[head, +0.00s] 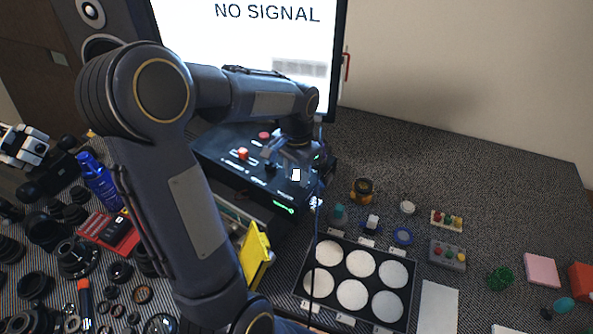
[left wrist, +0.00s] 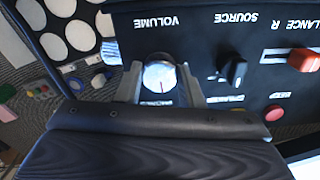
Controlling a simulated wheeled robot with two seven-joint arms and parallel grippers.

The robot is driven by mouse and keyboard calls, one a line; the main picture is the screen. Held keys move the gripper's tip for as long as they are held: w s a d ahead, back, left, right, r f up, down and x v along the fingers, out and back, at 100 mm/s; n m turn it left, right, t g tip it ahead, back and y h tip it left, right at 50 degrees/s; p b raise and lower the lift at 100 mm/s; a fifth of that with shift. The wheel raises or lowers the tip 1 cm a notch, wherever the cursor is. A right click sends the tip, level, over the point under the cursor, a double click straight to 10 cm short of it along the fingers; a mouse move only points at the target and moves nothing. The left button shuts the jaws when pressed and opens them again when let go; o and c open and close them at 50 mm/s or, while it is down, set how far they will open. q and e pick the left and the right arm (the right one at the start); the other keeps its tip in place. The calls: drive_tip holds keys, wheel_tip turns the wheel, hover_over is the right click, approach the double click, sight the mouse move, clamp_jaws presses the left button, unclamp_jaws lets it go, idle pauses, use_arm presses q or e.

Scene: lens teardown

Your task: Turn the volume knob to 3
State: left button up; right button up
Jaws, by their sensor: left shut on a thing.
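The black control box (head: 228,172) stands below the monitor in the head view. Its volume knob (left wrist: 158,74) is round and silvery, with a dark mark on its face, in the left wrist view, where the panel appears upside down beside the word VOLUME. My left gripper (head: 294,163) is over the right part of the box. In the left wrist view, the left gripper's fingers (left wrist: 160,84) sit on either side of the knob and are shut on it. The scale numbers around the knob are hidden or too blurred to read. My right gripper is out of view.
A black source knob (left wrist: 234,70) and a red balance slider (left wrist: 304,60) are beside the volume knob. A yellow part (head: 254,254) stands in front of the box. A tray with several white round wells (head: 330,238) lies to the right. Lens parts crowd the left.

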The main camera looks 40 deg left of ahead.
sight(296, 175)
use_arm(q)
drive_tip(key=shift+m, duration=0.6)
drive_tip(key=o, duration=1)
wheel_tip(296, 175, up, 8)
drive_tip(key=shift+f, duration=0.1)
idle(0.3)
drive_tip(key=s+d+f+n+t+h, duration=0.2)
drive_tip(key=s+d+t, duration=0.3)
drive_tip(key=s+d, duration=0.8)
drive_tip(key=s+n+h, duration=0.1)
drive_tip(key=s, duration=0.2)
drive_tip(key=shift+s+d+n+t+h, duration=0.2)
drive_tip(key=shift+n+t+h, duration=0.1)
drive_tip(key=shift+n+h, duration=0.1)
